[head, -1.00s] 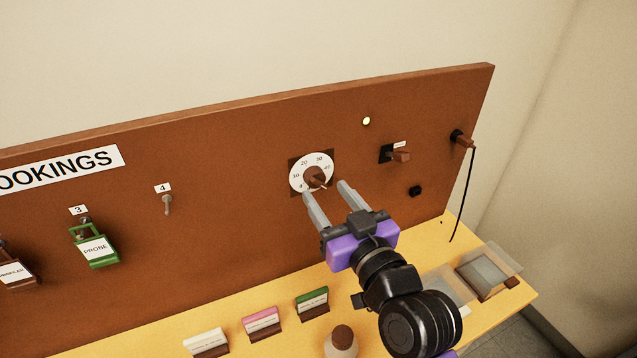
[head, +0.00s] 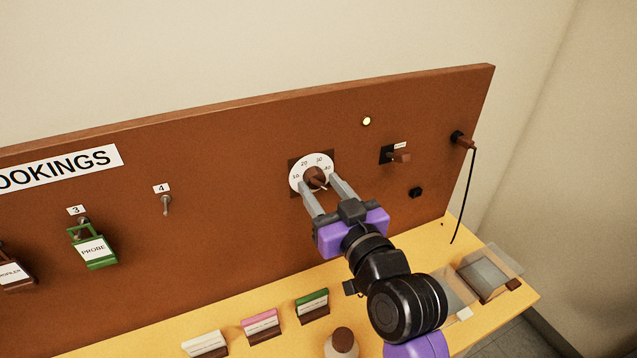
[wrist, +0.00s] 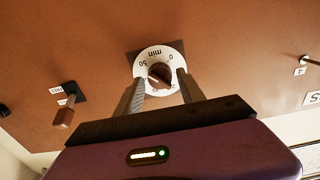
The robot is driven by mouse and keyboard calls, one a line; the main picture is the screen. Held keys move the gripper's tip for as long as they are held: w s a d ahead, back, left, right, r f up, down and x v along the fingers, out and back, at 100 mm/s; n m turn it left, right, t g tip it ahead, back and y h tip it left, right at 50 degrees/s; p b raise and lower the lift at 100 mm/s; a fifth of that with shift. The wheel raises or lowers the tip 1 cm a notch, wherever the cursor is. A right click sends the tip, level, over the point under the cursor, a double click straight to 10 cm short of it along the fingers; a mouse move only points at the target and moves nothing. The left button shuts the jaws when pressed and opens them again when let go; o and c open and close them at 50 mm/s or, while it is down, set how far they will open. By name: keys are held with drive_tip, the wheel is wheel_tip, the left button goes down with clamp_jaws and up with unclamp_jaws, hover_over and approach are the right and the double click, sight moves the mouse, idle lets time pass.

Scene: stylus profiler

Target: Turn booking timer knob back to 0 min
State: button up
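The booking timer knob (head: 314,177) is a round brown knob on a white dial (head: 296,174) on the brown board. Its pointer slants to the lower right in the head view, around the 40 to 50 side. The knob (wrist: 160,74) also shows in the wrist view, where the dial appears upside down with 0, min and 50 readable. My gripper (head: 322,187) is open, with its fingertips on either side of the knob at the dial's lower part. The wrist view shows the fingers (wrist: 160,84) apart around the knob; I cannot tell whether they touch it.
A lit lamp (head: 366,121), a switch (head: 399,156) and a plug with a black cord (head: 463,141) sit right of the dial. A hook (head: 166,205) is to its left. Cards and a rounded object (head: 342,343) stand on the yellow shelf (head: 240,304) below.

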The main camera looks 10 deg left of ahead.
clamp_jaws()
drive_tip(key=n+b, duration=0.4)
drive_tip(key=n, duration=0.1)
drive_tip(key=n+b, duration=0.2)
drive_tip(key=shift+f+n+b, duration=0.3)
drive_tip(key=shift+b, duration=0.1)
drive_tip(key=shift+r+n, duration=0.25)
drive_tip(key=shift+n, duration=0.45)
drive_tip(key=shift+f+b, duration=0.1)
drive_tip(key=shift+b, duration=0.25)
